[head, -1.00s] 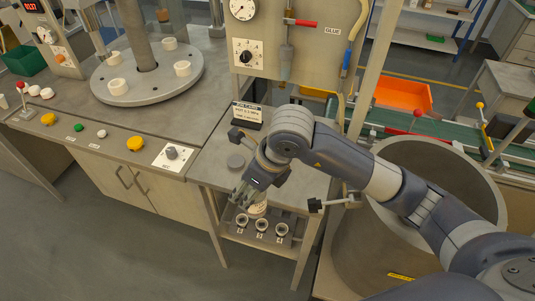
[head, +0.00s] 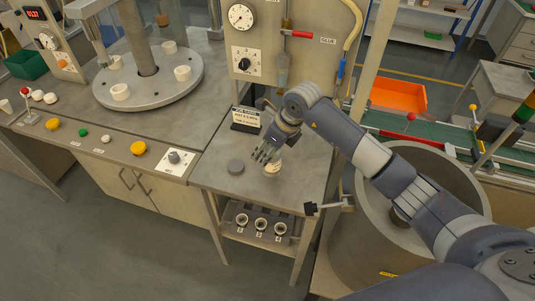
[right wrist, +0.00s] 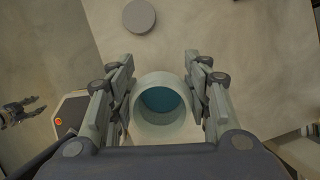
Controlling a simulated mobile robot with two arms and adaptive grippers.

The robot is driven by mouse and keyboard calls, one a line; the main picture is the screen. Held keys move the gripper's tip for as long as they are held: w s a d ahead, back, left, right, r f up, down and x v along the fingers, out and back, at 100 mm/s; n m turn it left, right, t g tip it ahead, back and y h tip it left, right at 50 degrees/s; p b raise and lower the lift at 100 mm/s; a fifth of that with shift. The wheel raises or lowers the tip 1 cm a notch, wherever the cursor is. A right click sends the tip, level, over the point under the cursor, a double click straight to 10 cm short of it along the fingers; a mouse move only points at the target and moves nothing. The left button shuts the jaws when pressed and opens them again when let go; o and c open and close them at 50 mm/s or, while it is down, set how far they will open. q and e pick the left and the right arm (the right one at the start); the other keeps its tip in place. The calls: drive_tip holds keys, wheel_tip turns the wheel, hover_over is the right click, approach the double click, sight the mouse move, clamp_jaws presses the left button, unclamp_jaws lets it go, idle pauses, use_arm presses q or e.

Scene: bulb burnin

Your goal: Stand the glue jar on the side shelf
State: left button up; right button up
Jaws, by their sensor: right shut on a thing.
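The glue jar (head: 272,168) is a pale, round, open jar with blue-green content, seen from above in the right wrist view (right wrist: 163,108). My right gripper (head: 266,155) is shut on it, one finger on each side. The jar is upright over the grey side shelf (head: 215,180); I cannot tell whether its base touches the surface. My left gripper (right wrist: 28,110) shows small at the left edge of the right wrist view, fingers apart and empty; it is not in the head view.
A grey disc (head: 235,166) lies on the shelf left of the jar. A job card stand (head: 245,119) is behind. A lower rack (head: 260,223) holds three numbered cups. A large grey drum (head: 370,235) stands at the right. The shelf's front left is clear.

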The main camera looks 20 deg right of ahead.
drive_tip(key=f+p, duration=0.1)
drive_tip(key=f, duration=0.2)
drive_tip(key=shift+w+d+f+p, duration=0.1)
drive_tip(key=shift+w+f+p, duration=0.1)
drive_tip(key=shift+p, duration=0.2)
drive_tip(key=shift+f, duration=0.1)
drive_tip(key=o, duration=0.8)
drive_tip(key=shift+f, duration=0.15)
drive_tip(key=o, duration=0.4)
drive_tip(key=shift+o, duration=0.2)
